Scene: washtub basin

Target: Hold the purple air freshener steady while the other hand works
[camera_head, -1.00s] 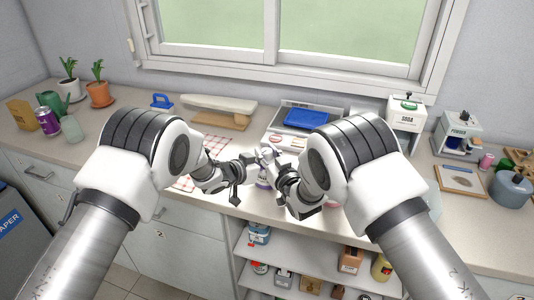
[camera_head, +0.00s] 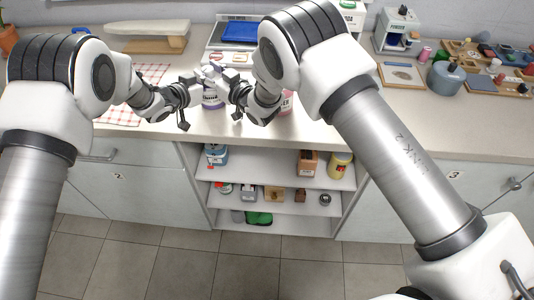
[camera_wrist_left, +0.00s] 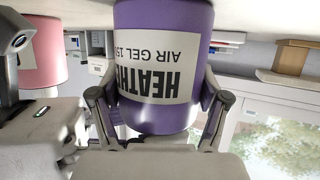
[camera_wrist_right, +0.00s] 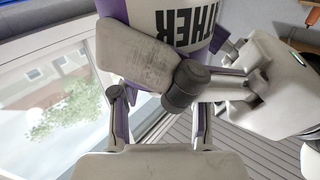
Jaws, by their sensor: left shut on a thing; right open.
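The purple air freshener (camera_head: 211,101) stands by the counter's front edge in the head view, partly hidden by my grippers. In the left wrist view, it is a large purple can (camera_wrist_left: 165,20) with a white label reading upside down. My left gripper (camera_head: 197,84) is shut on it, with a finger on each side in the left wrist view (camera_wrist_left: 158,105). My right gripper (camera_head: 228,82) is open, close to the can's top from the right. In the right wrist view, the can (camera_wrist_right: 117,10) is largely covered by pale gripper parts; whether my right fingers touch it cannot be told.
A pink container (camera_head: 286,101) stands to the right, partly behind my right wrist. A checked cloth (camera_head: 120,108) lies to the left. A blue-topped scale (camera_head: 243,32) is behind. Open shelves (camera_head: 283,182) with several containers are below the counter edge.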

